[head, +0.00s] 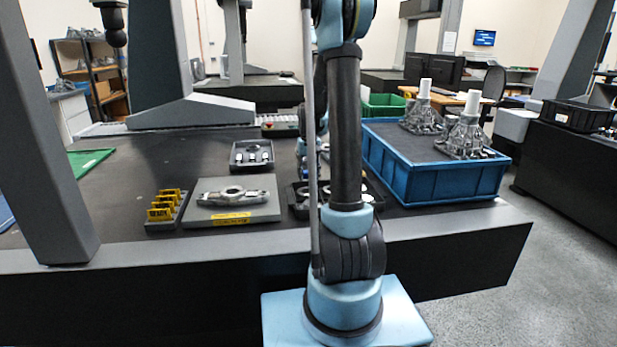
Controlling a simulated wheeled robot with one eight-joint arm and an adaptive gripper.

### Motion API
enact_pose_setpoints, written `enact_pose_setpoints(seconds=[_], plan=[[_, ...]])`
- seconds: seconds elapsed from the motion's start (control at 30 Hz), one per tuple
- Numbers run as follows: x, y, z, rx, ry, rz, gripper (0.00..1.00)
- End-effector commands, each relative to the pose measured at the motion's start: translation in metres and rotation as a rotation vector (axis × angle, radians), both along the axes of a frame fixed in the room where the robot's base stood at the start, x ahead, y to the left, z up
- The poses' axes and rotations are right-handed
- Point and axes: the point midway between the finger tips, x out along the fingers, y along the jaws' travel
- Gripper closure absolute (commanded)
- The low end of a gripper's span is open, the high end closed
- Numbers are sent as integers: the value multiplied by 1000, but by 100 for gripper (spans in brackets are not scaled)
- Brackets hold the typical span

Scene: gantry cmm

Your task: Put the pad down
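I cannot make out a separate pad in the head view; my arm covers the middle of the table. My gripper is hidden behind my own arm links, so its fingers and anything in them do not show. A grey plate (262,213) with a yellow label lies near the table's front edge and bears a metal casting (233,197). A dark tray (297,207) with round parts is partly covered by my arm.
A holder with yellow tags (163,208) stands left of the plate. A small grey tray (251,155) lies behind it. A blue crate (451,184) with metal castings (464,137) stands at right. A gantry column (45,150) rises at left. The dark tabletop (130,170) has free room.

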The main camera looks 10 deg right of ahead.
Motion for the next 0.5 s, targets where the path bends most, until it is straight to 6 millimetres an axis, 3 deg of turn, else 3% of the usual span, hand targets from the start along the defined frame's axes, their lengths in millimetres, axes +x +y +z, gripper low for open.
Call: enact_pose_setpoints(seconds=[0.5], plan=[[0,0,-8,0,1,0,87]])
